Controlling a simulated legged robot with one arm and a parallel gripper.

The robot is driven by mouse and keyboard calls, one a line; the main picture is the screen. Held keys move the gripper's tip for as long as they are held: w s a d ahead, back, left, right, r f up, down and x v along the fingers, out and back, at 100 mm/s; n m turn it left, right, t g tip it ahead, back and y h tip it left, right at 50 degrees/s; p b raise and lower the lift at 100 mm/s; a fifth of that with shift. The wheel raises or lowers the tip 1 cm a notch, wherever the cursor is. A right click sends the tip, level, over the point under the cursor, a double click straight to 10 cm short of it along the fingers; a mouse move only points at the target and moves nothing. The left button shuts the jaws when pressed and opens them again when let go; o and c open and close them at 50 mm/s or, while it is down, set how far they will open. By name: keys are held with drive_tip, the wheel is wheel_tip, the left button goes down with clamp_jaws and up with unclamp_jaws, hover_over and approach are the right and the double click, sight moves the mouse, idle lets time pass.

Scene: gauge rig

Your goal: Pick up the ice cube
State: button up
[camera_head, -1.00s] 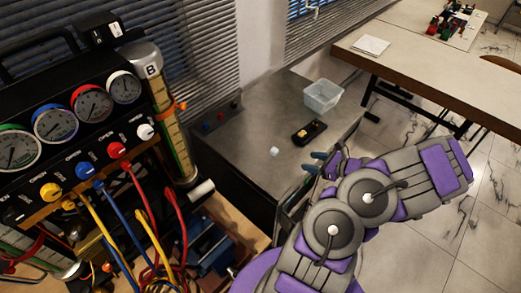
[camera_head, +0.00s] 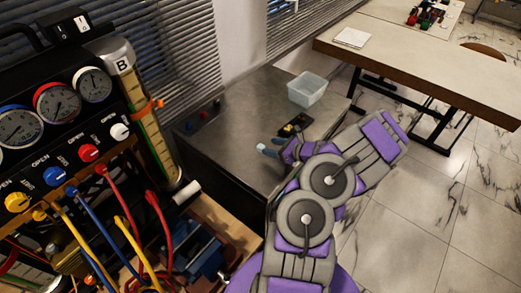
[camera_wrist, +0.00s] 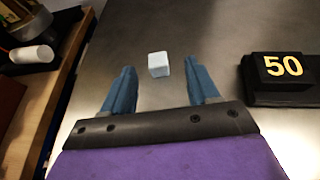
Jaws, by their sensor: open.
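The ice cube (camera_wrist: 159,65) is a small pale white-blue block on the grey metal counter (camera_wrist: 215,30).
A black block marked 50 (camera_wrist: 284,68) sits on a dark base right of the cube. A clear plastic tub (camera_head: 307,89) stands at the counter's back right. The gauge rig (camera_head: 70,130) with hoses is at left. A white cylinder (camera_wrist: 33,55) lies left of the counter.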

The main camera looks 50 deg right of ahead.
sight(262, 147)
drive_tip(key=x, duration=0.2)
drive_tip(key=f+b+x, duration=0.1)
drive_tip(key=x, duration=0.1)
drive_tip(key=shift+s+d+r, duration=0.1)
drive_tip(key=shift+s+d, duration=0.05)
drive_tip(key=shift+s, duration=0.05)
drive_tip(key=shift+w+b, duration=0.3)
drive_tip(key=shift+w+a+r, duration=0.1)
drive_tip(key=shift+w+a, duration=0.1)
drive_tip(key=shift+a, duration=0.3)
drive_tip(key=shift+d, duration=0.4)
drive_tip(key=c, duration=0.5)
drive_tip(key=shift+a, duration=0.3)
clamp_jaws()
